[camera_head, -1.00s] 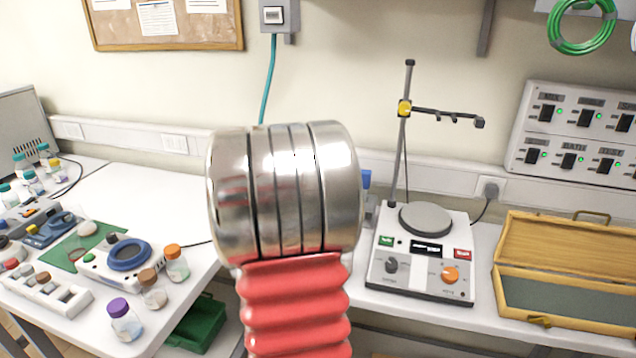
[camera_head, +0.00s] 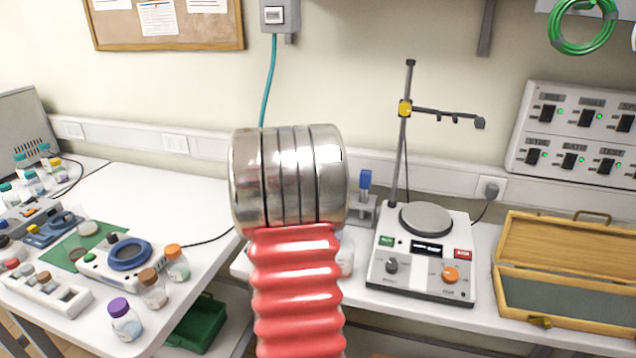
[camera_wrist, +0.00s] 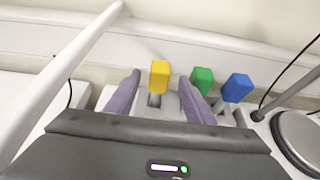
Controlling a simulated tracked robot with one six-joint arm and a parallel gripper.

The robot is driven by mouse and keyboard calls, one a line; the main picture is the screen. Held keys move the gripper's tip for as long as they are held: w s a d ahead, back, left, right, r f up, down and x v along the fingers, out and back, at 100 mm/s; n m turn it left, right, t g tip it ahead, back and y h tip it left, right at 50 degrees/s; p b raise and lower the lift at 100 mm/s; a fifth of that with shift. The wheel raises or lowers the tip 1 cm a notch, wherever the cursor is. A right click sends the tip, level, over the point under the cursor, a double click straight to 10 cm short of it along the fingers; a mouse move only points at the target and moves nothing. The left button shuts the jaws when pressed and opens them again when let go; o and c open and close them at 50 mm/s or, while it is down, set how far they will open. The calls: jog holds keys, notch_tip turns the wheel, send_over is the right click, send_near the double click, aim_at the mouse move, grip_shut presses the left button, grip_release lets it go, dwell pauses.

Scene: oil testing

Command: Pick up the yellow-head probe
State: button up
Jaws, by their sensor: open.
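The yellow-head probe (camera_wrist: 159,76) stands upright in the wrist view, its block-shaped head showing between my fingers and a short grey stem below it. My gripper (camera_wrist: 158,88) is open, with one purple finger on each side of the probe. I cannot tell whether either finger touches it. A green-head probe (camera_wrist: 202,80) stands just right of the right finger, and a blue-head probe (camera_wrist: 237,88) stands farther right. In the head view, my arm hides the gripper and the yellow head; the blue-head probe (camera_head: 365,180) shows right of the arm.
A hotplate stirrer (camera_head: 421,266) with a stand (camera_head: 402,140) is right of the probes; its round plate (camera_wrist: 300,138) is at the wrist view's right edge. A wooden case (camera_head: 565,270) lies open farther right. Bottles and instruments crowd the left table (camera_head: 165,200).

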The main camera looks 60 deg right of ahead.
jog(key=shift+x, duration=2.45)
jog(key=shift+f, duration=0.15)
jog(key=c, duration=1.1)
notch_tip(320, 180, up, 18)
jog(key=shift+r, duration=0.1)
